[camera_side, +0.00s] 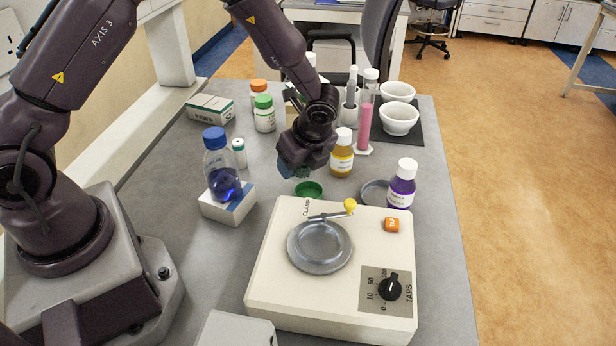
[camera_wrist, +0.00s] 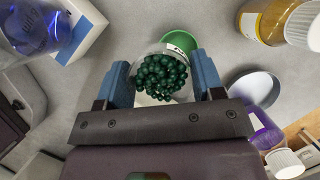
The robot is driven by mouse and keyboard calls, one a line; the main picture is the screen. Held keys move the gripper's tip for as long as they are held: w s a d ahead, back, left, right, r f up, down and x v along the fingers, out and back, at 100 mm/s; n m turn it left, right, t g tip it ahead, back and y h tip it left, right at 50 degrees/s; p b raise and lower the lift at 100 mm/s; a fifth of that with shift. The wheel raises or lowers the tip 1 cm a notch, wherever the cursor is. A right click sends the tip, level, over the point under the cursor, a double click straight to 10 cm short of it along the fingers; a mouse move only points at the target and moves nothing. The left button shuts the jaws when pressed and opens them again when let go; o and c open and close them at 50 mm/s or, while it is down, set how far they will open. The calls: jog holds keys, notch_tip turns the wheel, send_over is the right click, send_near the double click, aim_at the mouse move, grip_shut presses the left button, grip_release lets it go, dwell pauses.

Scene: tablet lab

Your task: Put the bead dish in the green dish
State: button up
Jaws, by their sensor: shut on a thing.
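The bead dish (camera_wrist: 160,78) is a clear dish filled with dark green beads. In the wrist view it sits between the two blue fingers of my gripper (camera_wrist: 160,68), which is shut on it. The green dish (camera_wrist: 181,41) shows partly behind the bead dish, which hides some of it. In the side view the green dish (camera_side: 309,190) stands on the grey bench behind the tapping machine. My gripper (camera_side: 297,168) is above it and slightly left. The bead dish cannot be made out in the side view.
A cream tapping machine (camera_side: 270,270) stands in front. A blue-capped bottle on a white block (camera_side: 232,211) is at left. An amber bottle (camera_side: 342,160), a grey shallow dish (camera_side: 373,192) and a purple bottle (camera_side: 401,188) are at right. White bowls (camera_side: 398,117) stand behind.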

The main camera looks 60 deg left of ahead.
aim_at(308, 179)
jog(key=shift+w+f, duration=0.7)
jog(key=shift+f, duration=0.1)
jog(key=shift+w+f, duration=0.15)
jog(key=shift+f, duration=0.8)
jog(key=shift+w+f, duration=0.15)
jog(key=shift+f, duration=0.8)
jog(key=shift+f, duration=0.2)
jog(key=o, duration=0.9)
jog(key=shift+o, duration=0.2)
